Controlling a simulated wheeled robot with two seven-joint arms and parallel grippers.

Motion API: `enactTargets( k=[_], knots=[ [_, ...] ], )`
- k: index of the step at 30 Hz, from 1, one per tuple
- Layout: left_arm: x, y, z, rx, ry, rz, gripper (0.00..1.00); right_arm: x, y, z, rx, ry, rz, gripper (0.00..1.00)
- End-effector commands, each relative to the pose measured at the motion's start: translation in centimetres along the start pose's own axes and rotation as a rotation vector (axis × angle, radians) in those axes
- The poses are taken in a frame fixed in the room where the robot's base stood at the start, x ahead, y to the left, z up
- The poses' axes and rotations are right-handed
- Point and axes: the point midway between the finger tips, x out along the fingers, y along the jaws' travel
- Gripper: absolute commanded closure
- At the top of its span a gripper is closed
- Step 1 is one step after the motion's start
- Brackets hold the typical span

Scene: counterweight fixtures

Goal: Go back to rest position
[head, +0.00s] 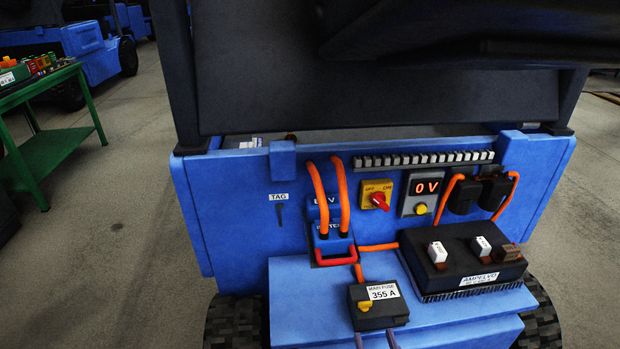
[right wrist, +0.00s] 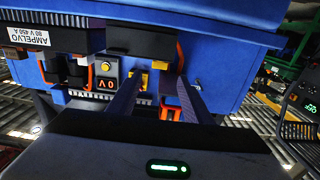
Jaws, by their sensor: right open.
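My right gripper (right wrist: 160,88) shows in the right wrist view, with its two dark fingers apart and nothing visibly held between them. Its fingers point toward the blue machine's panel, which appears upside down there. My left gripper is in neither view. The blue machine (head: 235,215) fills the middle of the head view. Its panel carries a yellow switch with a red knob (head: 378,199), a display reading 0 V (head: 426,187) and a blue connector with orange cables (head: 330,238).
A black box labelled AMPELVO (head: 455,260) and a smaller box labelled 355 A (head: 378,310) sit on the machine's blue step (head: 305,285). A green table (head: 45,155) with small items stands at left. Grey floor (head: 130,230) between them is clear.

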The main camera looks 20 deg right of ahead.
Motion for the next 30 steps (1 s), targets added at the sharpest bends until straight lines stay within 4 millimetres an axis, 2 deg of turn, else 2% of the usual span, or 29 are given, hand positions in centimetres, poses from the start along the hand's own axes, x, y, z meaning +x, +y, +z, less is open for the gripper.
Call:
enactTargets(
  k=[5, 8, 12, 15, 18, 22, 25, 30],
  knots=[
    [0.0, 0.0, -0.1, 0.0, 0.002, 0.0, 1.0, -0.1, -0.8, 0.2, 0.002, -0.028, -0.04, 0.55],
    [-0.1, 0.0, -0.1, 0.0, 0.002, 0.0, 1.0, -0.7, -3.1, 1.0, 0.008, -0.112, -0.146, 0.55],
    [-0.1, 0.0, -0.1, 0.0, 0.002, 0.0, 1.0, -3.5, -6.8, 3.0, -0.007, -0.322, -0.329, 0.55],
    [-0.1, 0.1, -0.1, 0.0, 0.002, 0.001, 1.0, -6.4, -8.4, 4.6, -0.036, -0.489, -0.418, 0.55],
    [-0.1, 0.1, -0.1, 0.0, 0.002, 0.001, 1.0, -9.1, -8.8, 5.8, -0.07, -0.63, -0.461, 0.55],
    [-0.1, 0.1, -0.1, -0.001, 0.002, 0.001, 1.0, -11.5, -8.5, 6.6, -0.104, -0.747, -0.475, 0.55],
    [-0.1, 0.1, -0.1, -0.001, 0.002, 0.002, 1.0, -12.2, -8.4, 6.8, -0.113, -0.782, -0.475, 0.55],
    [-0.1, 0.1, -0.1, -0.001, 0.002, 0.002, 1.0, -12.2, -8.4, 6.8, -0.113, -0.782, -0.475, 0.55]
  ],
)
